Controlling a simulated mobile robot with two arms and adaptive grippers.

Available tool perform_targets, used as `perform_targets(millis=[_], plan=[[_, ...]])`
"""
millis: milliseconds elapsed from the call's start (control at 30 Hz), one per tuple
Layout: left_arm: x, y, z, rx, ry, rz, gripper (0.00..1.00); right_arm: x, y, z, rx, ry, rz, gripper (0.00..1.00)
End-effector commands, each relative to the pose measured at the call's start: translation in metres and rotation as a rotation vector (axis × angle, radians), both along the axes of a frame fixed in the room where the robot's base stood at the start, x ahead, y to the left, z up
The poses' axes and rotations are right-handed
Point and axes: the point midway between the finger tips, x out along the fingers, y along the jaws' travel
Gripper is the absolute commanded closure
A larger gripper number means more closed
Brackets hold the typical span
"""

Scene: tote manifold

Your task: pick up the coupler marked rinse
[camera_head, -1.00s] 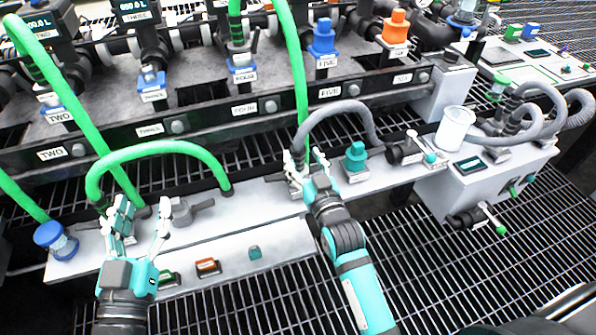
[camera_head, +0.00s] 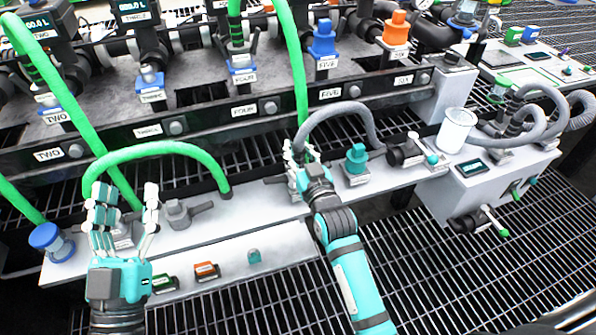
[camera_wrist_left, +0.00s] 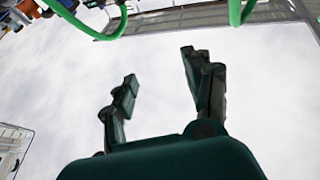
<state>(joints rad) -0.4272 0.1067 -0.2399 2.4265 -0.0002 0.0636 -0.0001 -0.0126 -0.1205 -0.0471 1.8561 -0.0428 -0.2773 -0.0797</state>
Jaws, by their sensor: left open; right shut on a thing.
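No label that reads "rinse" is legible in these views. My right gripper (camera_head: 302,158) is shut at the left lower end of the grey hose (camera_head: 335,108), above the white bench panel (camera_head: 250,215). Its fingers hide most of the coupler there. My left gripper (camera_head: 123,195) is open, fingers up, in front of the left end of the arched green hose (camera_head: 160,148). I see nothing between its fingers. In the left wrist view the open left fingers (camera_wrist_left: 160,75) also look empty, with green hose (camera_wrist_left: 85,28) beyond.
A teal fitting (camera_head: 356,158) and a black valve (camera_head: 402,154) stand right of my right gripper. A grey valve (camera_head: 178,213) is right of my left gripper, and a blue-capped fitting (camera_head: 48,238) is left. A white cup (camera_head: 456,130) stands further right. The numbered manifold (camera_head: 240,110) runs behind.

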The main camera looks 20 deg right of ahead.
Motion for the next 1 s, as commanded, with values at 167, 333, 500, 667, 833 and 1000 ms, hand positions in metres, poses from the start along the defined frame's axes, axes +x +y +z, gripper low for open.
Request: perform_targets(millis=[167, 333, 500, 667, 833, 1000], plan=[[0.0, 0.0, 0.0, 0.0, 0.001, 0.0, 0.49, 0.0, 0.0, 0.0, 0.0, 0.0, 0.0, 1.0], [0.0, 0.0, 0.0, 0.0, 0.001, 0.0, 0.49, 0.0, 0.0, 0.001, 0.0, -0.004, 0.0, 1.0], [0.0, 0.0, 0.0, 0.0, 0.001, 0.0, 0.49, 0.0, 0.0, 0.002, 0.0, -0.004, 0.0, 1.0], [0.002, 0.0, -0.002, 0.005, 0.019, 0.001, 0.49, 0.0, 0.0, 0.006, 0.0, -0.004, 0.0, 1.0], [0.009, 0.002, -0.02, 0.038, 0.136, 0.01, 0.49, 0.0, 0.0, 0.018, 0.0, -0.006, 0.0, 1.0], [0.015, 0.004, -0.048, 0.082, 0.299, 0.019, 0.49, 0.0, 0.0, 0.034, 0.0, -0.006, 0.0, 1.0]])
